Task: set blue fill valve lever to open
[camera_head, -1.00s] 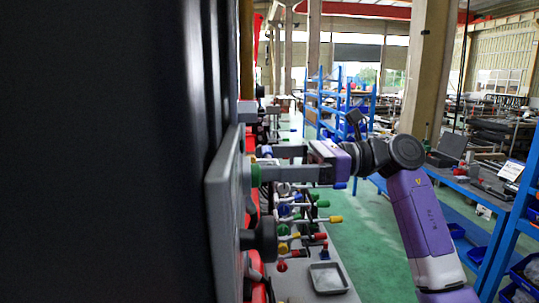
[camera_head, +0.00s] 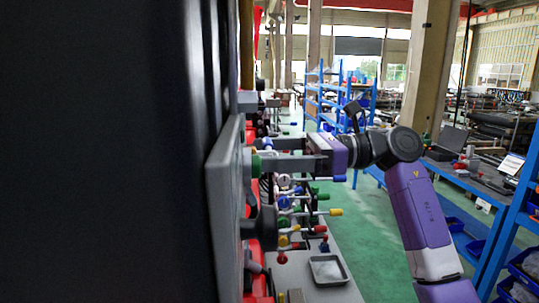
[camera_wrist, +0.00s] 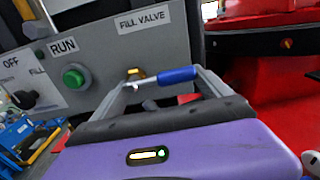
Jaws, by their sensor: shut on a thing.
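In the wrist view the fill valve lever has a blue grip (camera_wrist: 178,75) that lies nearly level, pointing right from a small brass valve (camera_wrist: 136,73). It sits below the FILL VALVE label (camera_wrist: 142,20) on a grey panel (camera_wrist: 92,30).
A green RUN button (camera_wrist: 75,77) and a black OFF knob (camera_wrist: 23,99) are left of the lever. Several coloured levers (camera_head: 310,212) and a small grey tray (camera_head: 328,270) lie beyond the panel in the head view. A blue rack (camera_head: 330,95) stands behind.

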